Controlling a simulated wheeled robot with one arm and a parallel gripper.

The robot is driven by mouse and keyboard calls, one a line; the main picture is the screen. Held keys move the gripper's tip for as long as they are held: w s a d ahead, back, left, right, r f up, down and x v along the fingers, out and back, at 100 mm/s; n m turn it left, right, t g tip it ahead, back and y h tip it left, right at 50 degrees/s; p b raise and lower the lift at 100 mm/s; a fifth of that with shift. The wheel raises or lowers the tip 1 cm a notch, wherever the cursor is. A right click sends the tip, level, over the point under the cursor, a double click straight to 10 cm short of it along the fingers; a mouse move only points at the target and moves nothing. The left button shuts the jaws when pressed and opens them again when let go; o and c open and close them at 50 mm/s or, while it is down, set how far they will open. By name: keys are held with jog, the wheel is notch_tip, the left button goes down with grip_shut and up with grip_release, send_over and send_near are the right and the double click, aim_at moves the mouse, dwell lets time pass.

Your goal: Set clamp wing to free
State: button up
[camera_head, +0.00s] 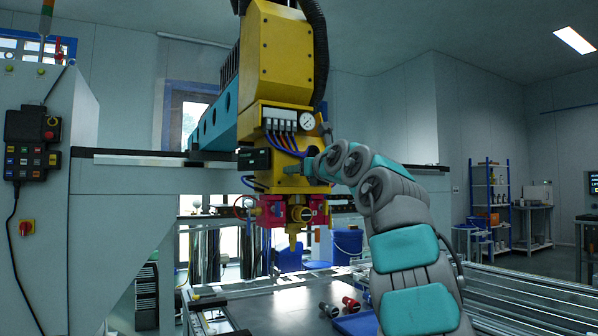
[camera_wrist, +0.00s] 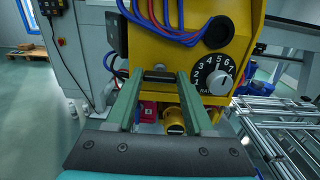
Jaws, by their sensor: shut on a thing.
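The clamp wing (camera_wrist: 159,75) appears as a short dark bar on the lower face of the yellow machine head, between my fingertips in the wrist view. My gripper (camera_wrist: 160,78) has its two green fingers on either side of this bar and is shut on it. In the head view my gripper (camera_head: 308,167) reaches the lower part of the yellow machine head (camera_head: 286,55) from the right. The wing cannot be made out there, as my gripper and wrist cover that spot. Its exact setting cannot be read.
A numbered dial (camera_wrist: 219,80) sits right of my fingers. Blue and red hoses (camera_wrist: 165,30) hang above. Red blocks (camera_head: 268,210) and a yellow nozzle (camera_head: 294,236) are below. Red and grey knobbed parts (camera_head: 350,304) lie on the table (camera_head: 280,312). A control pendant (camera_head: 31,145) hangs far left.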

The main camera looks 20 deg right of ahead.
grip_shut()
jog(key=shift+n, duration=0.3)
jog(key=shift+a+f+n+p, duration=0.1)
jog(key=shift+n+p, duration=0.45)
jog(key=shift+n, duration=3.75)
jog(key=shift+a+f+n+p, duration=0.1)
jog(key=shift+n+p, duration=0.4)
jog(key=shift+n, duration=3.8)
